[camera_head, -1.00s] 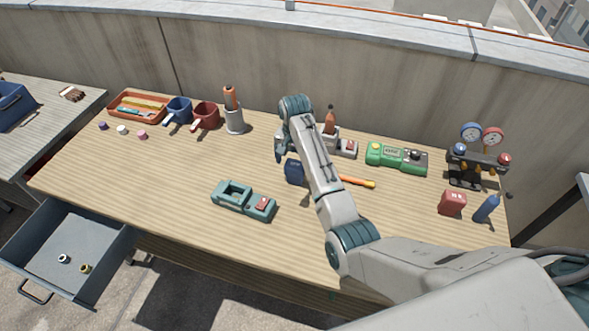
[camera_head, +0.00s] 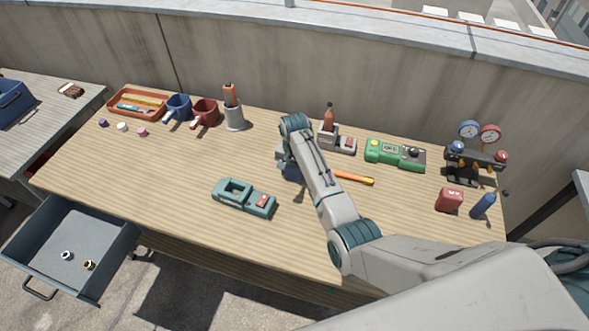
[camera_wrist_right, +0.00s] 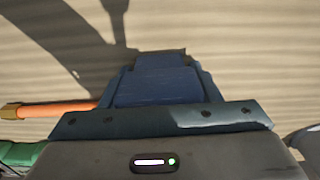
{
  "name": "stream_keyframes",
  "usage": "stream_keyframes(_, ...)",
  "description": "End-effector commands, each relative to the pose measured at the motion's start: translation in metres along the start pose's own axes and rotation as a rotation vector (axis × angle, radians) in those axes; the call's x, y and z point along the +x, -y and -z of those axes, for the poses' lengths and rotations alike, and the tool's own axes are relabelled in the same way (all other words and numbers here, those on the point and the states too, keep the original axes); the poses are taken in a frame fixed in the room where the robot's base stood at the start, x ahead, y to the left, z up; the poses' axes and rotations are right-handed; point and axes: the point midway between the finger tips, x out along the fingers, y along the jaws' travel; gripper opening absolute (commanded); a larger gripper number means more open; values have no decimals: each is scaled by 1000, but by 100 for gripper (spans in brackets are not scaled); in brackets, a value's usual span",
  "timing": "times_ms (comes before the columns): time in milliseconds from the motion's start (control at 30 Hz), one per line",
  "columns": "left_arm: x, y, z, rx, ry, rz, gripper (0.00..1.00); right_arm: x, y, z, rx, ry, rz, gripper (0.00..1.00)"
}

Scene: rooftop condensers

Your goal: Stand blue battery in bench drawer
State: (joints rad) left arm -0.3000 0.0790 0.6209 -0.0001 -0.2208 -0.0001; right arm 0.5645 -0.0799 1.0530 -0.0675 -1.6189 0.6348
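The blue battery (camera_head: 292,172) stands on the wooden bench near its middle, partly hidden by my right arm. My right gripper (camera_head: 287,163) is right at it, pointing down. In the right wrist view the blue block (camera_wrist_right: 158,86) lies directly ahead of the gripper's teal bar, with teal finger edges close on both sides; I cannot tell whether they grip it. The bench drawer (camera_head: 48,254) is pulled open at lower left, with two small ring-like pieces lying inside. My left gripper is out of view.
A teal tool (camera_head: 244,198) lies left of the battery. An orange-handled tool (camera_head: 354,178) lies right of it; a green meter (camera_head: 394,153) and a gauge set (camera_head: 474,158) stand farther right. Cups (camera_head: 205,113) and an orange tray (camera_head: 137,104) line the back left. The bench's front left is clear.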

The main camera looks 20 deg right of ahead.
Motion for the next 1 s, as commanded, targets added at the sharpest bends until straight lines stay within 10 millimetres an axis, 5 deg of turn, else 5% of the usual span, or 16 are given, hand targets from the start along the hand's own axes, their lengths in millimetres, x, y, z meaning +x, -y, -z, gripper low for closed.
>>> stream_keyframes(100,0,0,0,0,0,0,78,-1,0,1,0,-1,1,26)
stream_keyframes(467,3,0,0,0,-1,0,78,-6,1,1,0,-2,1,26)
stream_keyframes(667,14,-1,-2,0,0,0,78,-31,2,2,0,-6,5,26)
stream_keyframes(1000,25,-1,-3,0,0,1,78,-40,-38,-60,0,-1,3,26)
